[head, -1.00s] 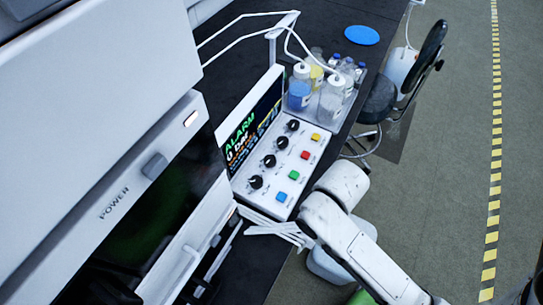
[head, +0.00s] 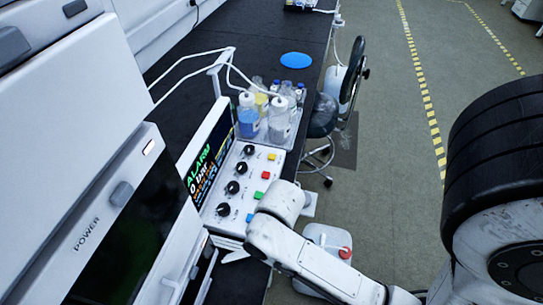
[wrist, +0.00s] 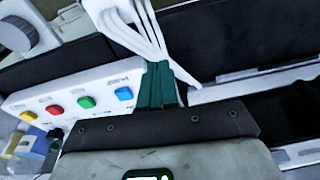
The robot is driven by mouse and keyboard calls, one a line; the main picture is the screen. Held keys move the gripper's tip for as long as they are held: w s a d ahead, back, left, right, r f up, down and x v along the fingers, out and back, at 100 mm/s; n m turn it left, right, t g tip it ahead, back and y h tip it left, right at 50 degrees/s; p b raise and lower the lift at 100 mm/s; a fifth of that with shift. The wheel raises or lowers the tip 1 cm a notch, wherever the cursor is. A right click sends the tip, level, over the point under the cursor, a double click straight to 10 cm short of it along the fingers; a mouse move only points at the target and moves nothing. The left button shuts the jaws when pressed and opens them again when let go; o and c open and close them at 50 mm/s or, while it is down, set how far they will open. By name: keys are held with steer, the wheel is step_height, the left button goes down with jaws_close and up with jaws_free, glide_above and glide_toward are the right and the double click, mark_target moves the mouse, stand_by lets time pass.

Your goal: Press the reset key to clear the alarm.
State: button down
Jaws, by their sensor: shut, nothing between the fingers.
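The white control panel (head: 241,177) has a screen (head: 205,165) reading "ALARM" and "0 bar". Its keys are yellow (head: 271,156), red (head: 265,174), green (head: 258,195) and blue (head: 250,217), with black knobs alongside. Their labels are too small to read, so I cannot tell which is reset. In the wrist view, the yellow (wrist: 28,116), red (wrist: 54,110), green (wrist: 86,102) and blue (wrist: 124,94) keys run leftward from my gripper (wrist: 158,68). Its dark green fingers are shut and empty, just right of the blue key. I cannot tell whether they touch the panel. My arm hides them in the head view.
Bottles (head: 248,117) stand in a tray behind the panel. A tall instrument (head: 75,110) is at left. A stool (head: 323,115) stands beside the bench; the floor to its right is open.

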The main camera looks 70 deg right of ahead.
steer(key=w+d, duration=0.1)
steer(key=w, duration=0.1)
steer(key=w+d+n+t, duration=0.1)
steer(key=w+d, duration=0.1)
steer(key=w+d+t, duration=0.1)
steer(key=w+d, duration=0.1)
steer(key=shift+w+r+n+y+p, duration=0.1)
steer(key=shift+r+n+y+p, duration=0.2)
steer(key=shift+r, duration=0.05)
steer(key=w+d, duration=0.1)
steer(key=d, duration=0.1)
steer(key=w+d+r+n+t, duration=0.1)
steer(key=d, duration=0.2)
steer(key=w+d+r+t, duration=0.1)
steer(key=w+d, duration=0.1)
steer(key=d, duration=0.1)
steer(key=shift+d+n+p, duration=0.1)
steer(key=shift+n+p, duration=0.2)
steer(key=shift+n, duration=0.1)
steer(key=d+r+n+t+h, duration=0.2)
steer(key=d+r, duration=0.1)
steer(key=d, duration=0.7)
step_height(320, 180, up, 2)
steer(key=t+h, duration=0.1)
glide_above(274, 158)
steer(key=shift+n+p, duration=0.4)
steer(key=shift+f, duration=0.1)
step_height(274, 158, down, 9)
steer(key=b, duration=0.7)
steer(key=shift+r, duration=0.2)
